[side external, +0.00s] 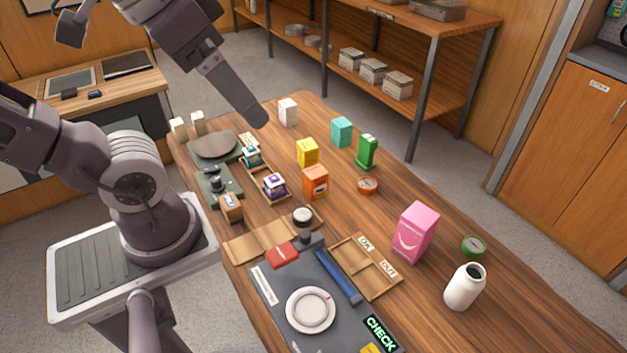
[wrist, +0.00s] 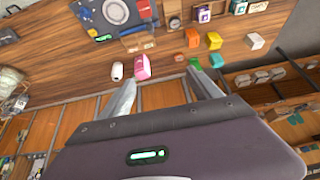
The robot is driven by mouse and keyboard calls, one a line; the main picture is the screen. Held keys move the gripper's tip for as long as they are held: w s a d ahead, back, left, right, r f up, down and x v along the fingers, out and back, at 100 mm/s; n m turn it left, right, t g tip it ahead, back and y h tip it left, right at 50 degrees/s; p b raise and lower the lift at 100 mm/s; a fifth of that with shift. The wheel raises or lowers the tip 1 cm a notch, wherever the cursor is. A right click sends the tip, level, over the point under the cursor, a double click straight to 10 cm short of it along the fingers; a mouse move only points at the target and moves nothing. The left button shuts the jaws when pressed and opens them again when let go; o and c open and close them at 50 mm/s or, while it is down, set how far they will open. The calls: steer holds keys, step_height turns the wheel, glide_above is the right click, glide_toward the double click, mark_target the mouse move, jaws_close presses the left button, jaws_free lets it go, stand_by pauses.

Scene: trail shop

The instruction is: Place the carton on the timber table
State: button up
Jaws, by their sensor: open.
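Several carton-like boxes stand on the timber table (side external: 375,205); I cannot tell which one the task means. The tallest is a pink carton (side external: 416,232) at the right, also seen in the wrist view (wrist: 142,67). An orange box (side external: 315,182), a yellow box (side external: 307,152), a teal box (side external: 341,131) and a white box (side external: 288,112) stand farther back. My gripper (wrist: 162,92) is open and empty in the wrist view, its fingers apart. In the side view it hangs high above the table's far end, clear of every box.
A white bottle (side external: 464,287) and green tin (side external: 473,246) are near the pink carton. A wooden divided tray (side external: 366,266) and grey checkout mat (side external: 283,303) lie in front. A green upright item (side external: 367,151) stands behind. Shelving (side external: 428,90) borders the table; its right side has free room.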

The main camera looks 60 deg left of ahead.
steer(key=w+a+m+g+y, duration=0.2)
steer(key=w+a+m+g, duration=0.1)
steer(key=a+m, duration=0.1)
steer(key=m+g+y, duration=0.3)
steer(key=m+y, duration=0.8)
steer(key=m, duration=0.3)
glide_above(317, 179)
steer(key=d, duration=0.2)
steer(key=shift+y, duration=0.3)
steer(key=f, duration=3.3)
steer(key=shift+a+f, duration=0.1)
steer(key=shift+a, duration=0.1)
steer(key=shift+a+f, duration=0.2)
steer(key=shift+f, duration=0.1)
steer(key=x, duration=0.4)
steer(key=w+x, duration=0.1)
steer(key=x, duration=0.1)
steer(key=shift+a+f, duration=0.2)
steer(key=shift+a, duration=0.05)
jaws_close()
steer(key=shift+w+r, duration=0.1)
steer(key=shift+r, duration=0.05)
